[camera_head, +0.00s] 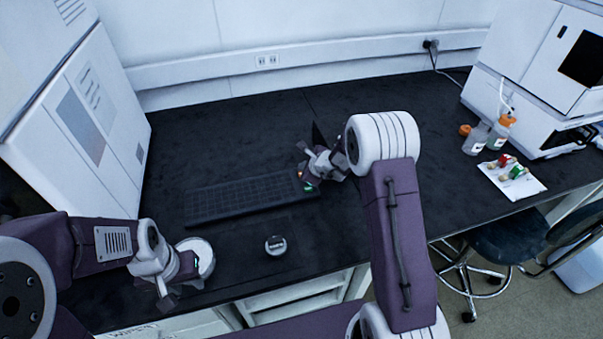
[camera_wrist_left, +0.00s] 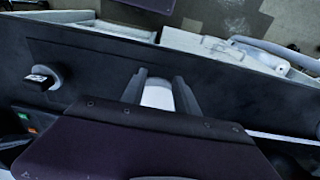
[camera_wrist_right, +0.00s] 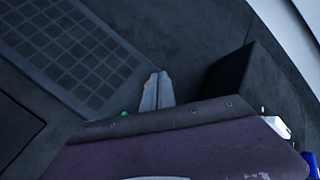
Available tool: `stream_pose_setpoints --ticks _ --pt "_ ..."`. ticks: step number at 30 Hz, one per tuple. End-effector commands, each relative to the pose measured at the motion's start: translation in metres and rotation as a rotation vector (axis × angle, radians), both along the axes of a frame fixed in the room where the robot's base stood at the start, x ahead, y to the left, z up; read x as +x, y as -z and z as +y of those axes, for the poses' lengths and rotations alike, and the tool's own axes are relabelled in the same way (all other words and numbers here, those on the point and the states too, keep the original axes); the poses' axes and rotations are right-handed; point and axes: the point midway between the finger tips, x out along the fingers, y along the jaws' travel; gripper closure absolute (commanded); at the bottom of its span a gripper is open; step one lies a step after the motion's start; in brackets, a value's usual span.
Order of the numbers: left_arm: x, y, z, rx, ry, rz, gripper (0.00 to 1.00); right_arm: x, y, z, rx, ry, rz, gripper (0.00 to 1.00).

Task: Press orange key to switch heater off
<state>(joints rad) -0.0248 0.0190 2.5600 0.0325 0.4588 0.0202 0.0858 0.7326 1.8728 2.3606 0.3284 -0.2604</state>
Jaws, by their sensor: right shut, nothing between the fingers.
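The orange key (camera_wrist_right: 147,77) shows beside my right gripper's fingertips in the right wrist view, partly hidden by the fingers. I cannot tell whether they touch. In the left wrist view the orange key (camera_wrist_left: 32,130) shows at the end of the dark keyboard, with a green key (camera_wrist_left: 22,116) close by. My right gripper (camera_head: 303,160) is shut and empty, over the right end of the keyboard (camera_head: 240,198). The green key (camera_wrist_right: 124,113) is nearer the wrist. My left gripper (camera_wrist_left: 158,88) is open, its fingers apart, above a white round object (camera_wrist_left: 157,97).
A small round puck (camera_head: 275,246) lies on the dark bench in front of the keyboard. A white instrument (camera_head: 85,120) stands at left, another (camera_head: 530,70) at right. Bottles (camera_head: 478,139) and a white tray (camera_head: 512,182) are on the right.

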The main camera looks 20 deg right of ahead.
Motion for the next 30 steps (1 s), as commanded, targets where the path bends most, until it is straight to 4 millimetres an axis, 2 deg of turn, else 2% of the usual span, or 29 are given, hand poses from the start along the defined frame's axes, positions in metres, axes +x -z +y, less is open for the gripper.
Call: stream_pose_setpoints --ticks 12,22,30 --pt "0.0 0.0 0.0 0.0 0.0 0.0 0.64 0.0 0.0 0.0 0.0 0.0 0.0 1.0" --pt "0.0 0.017 0.0 0.0 0.0 0.0 0.64 0.0 0.011 0.0 -0.001 -0.001 0.0 1.0" --pt "0.0 0.016 0.0 0.0 0.0 0.0 0.64 0.0 0.009 0.0 0.0 0.0 0.0 1.0"
